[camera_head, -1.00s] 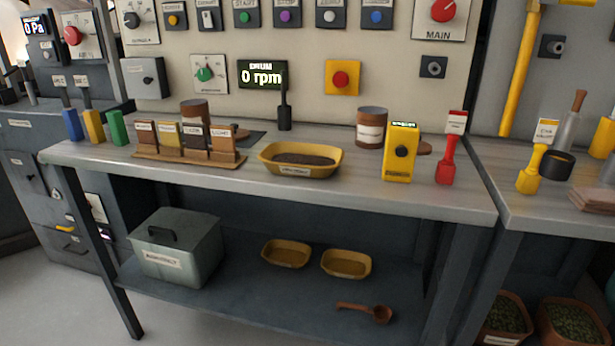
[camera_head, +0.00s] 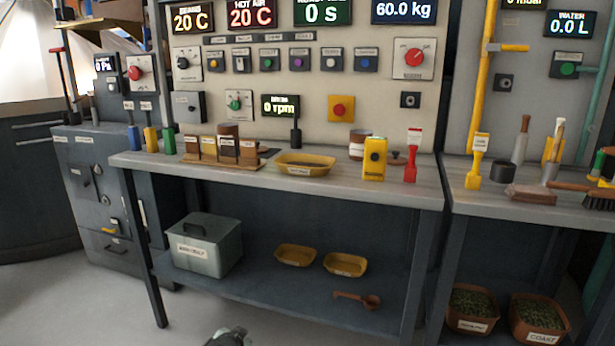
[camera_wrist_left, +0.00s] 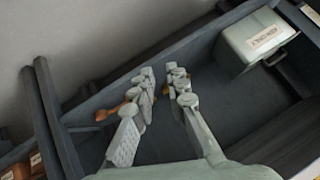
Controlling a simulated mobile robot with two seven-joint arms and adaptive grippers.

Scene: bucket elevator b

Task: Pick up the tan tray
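Two more tan-yellow trays, a left one (camera_head: 295,255) and a right one (camera_head: 345,264), lie side by side on the lower shelf and look empty. My left gripper (camera_wrist_left: 160,84) is open and empty in the left wrist view, its two fingers spread over the lower shelf. Orange-brown pieces show behind the fingers, mostly hidden; I cannot tell which are trays. A small grey part of my left arm (camera_head: 228,338) shows at the bottom edge of the head view. My right gripper is not in view.
A grey-green lidded box (camera_head: 204,246) stands left on the lower shelf (camera_head: 290,300); a wooden scoop (camera_head: 360,299) lies right. Bench legs and the bench top (camera_head: 410,190) bound the shelf. A yellow device (camera_head: 374,158) and brown jars stand above.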

